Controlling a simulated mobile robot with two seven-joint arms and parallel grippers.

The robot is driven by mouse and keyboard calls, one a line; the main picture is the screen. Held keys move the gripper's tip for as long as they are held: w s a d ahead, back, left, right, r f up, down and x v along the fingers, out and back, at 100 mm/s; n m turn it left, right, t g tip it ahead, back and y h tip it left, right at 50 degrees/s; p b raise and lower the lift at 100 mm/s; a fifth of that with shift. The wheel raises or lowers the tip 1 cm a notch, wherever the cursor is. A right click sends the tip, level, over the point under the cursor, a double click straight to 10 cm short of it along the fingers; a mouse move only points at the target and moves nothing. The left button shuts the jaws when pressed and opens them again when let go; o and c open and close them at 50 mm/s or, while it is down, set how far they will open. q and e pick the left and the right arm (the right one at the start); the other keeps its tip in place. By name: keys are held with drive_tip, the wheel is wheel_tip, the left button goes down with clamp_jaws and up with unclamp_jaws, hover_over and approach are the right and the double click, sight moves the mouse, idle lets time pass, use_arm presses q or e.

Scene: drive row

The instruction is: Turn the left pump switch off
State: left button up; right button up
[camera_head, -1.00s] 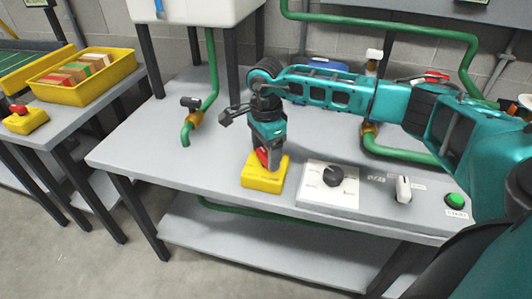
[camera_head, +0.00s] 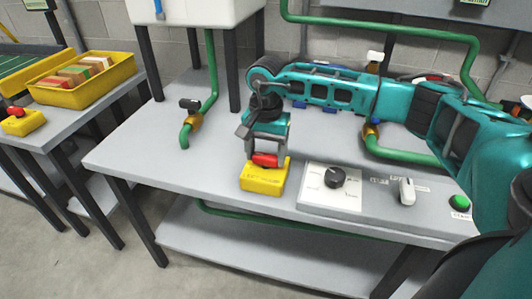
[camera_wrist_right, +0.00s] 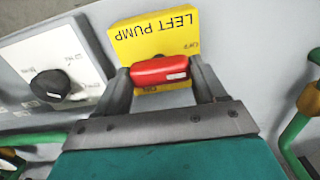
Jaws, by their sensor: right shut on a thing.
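The left pump switch is a yellow box (camera_head: 263,180) with a red handle (camera_head: 265,160) on top, at the front of the grey bench. The right wrist view shows its label "LEFT PUMP" upside down on the yellow face (camera_wrist_right: 155,32), with "OFF" readable near the handle. My right gripper (camera_head: 266,157) reaches down from above, shut on the red handle (camera_wrist_right: 160,72) with one finger at each end. The handle lies crosswise, left to right in the head view. My left gripper is not in view.
Right of the switch is a panel with a black knob (camera_head: 335,177), a white toggle (camera_head: 407,191) and a green button (camera_head: 460,202). Green pipes (camera_head: 211,75) stand behind. A second yellow switch box (camera_head: 22,124) and a yellow bin (camera_head: 82,96) are on the left table.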

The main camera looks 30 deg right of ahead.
sight(266, 155)
drive_tip(key=shift+n, duration=0.3)
drive_tip(key=o, duration=1)
drive_tip(key=shift+o, duration=0.2)
drive_tip(key=shift+r, duration=0.1)
wheel_tip(266, 155, up, 13)
drive_tip(key=p, duration=0.1)
drive_tip(key=shift+p, duration=0.3)
